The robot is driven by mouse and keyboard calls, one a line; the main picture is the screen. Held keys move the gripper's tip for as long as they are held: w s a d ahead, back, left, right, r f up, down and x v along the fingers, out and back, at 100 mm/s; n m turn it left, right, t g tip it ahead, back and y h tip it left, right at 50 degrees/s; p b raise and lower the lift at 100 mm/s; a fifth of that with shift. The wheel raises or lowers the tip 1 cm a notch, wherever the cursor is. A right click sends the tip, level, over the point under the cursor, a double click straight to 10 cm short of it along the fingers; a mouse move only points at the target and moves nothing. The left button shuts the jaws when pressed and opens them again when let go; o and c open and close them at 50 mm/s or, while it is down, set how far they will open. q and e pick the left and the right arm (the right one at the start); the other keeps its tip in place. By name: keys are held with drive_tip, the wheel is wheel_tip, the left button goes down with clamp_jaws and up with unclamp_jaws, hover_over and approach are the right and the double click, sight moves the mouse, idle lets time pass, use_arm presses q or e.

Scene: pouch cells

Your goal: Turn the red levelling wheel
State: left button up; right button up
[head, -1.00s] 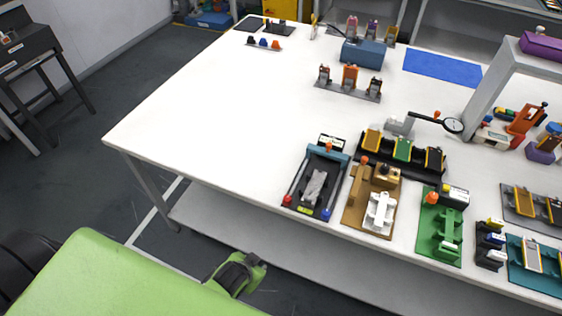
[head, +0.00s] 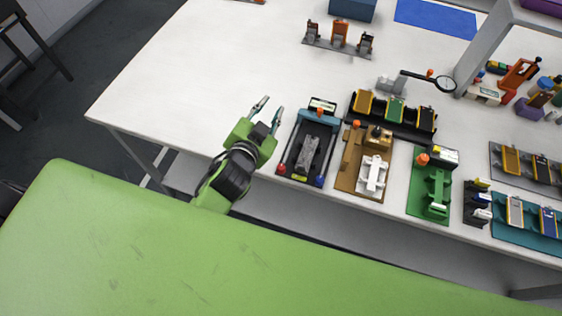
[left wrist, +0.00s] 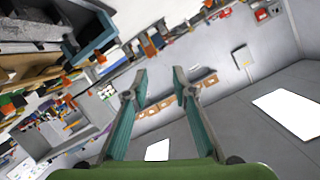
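The red levelling wheel (head: 282,170) is a small red knob at the front left corner of a dark fixture (head: 291,150) with a teal back bar. A blue knob (head: 320,181) sits at its front right corner, and a grey part (head: 307,154) lies in its middle. My left gripper (head: 270,108) is open and empty, above the table to the left of the fixture, its fingers pointing toward the back. It also shows open in the left wrist view (left wrist: 159,72). The red wheel cannot be made out there. My right gripper is not in view.
A brown fixture (head: 345,180) with a white part stands just right of the dark one, then a green fixture (head: 417,200). A black tray with several coloured cells and a magnifier (head: 445,83) are behind. The white table (head: 190,85) is clear at the left.

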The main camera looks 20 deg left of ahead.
use_arm(q)
drive_tip(key=w+d+r+m+t+h, duration=0.2)
drive_tip(key=d+r+m+h, duration=0.3)
drive_tip(key=r, duration=0.4)
drive_tip(key=w+d+r+m+t+h, duration=0.1)
drive_tip(key=d+r+m+t+h, duration=0.25)
drive_tip(key=d+r, duration=0.4)
drive_tip(key=s+d+r+m+g+h, duration=0.5)
drive_tip(key=d+m+g+h, duration=0.2)
drive_tip(key=d+m+h, duration=0.3)
drive_tip(key=s+d+f+m+g+p, duration=0.1)
drive_tip(key=s+d+m+g, duration=0.2)
drive_tip(key=m+g, duration=0.25)
drive_tip(key=m+g+y+p, duration=0.2)
drive_tip(key=m+g+y, duration=0.65)
drive_tip(key=y, duration=0.95)
hover_over(281, 166)
wheel_tip(281, 166, down, 22)
drive_tip(key=r, duration=0.1)
drive_tip(key=shift+t, duration=0.45)
wheel_tip(281, 166, down, 12)
drive_tip(key=p, duration=0.2)
drive_tip(key=shift+f+p, duration=0.25)
drive_tip(key=shift+p, duration=0.05)
drive_tip(key=shift+f, duration=0.55)
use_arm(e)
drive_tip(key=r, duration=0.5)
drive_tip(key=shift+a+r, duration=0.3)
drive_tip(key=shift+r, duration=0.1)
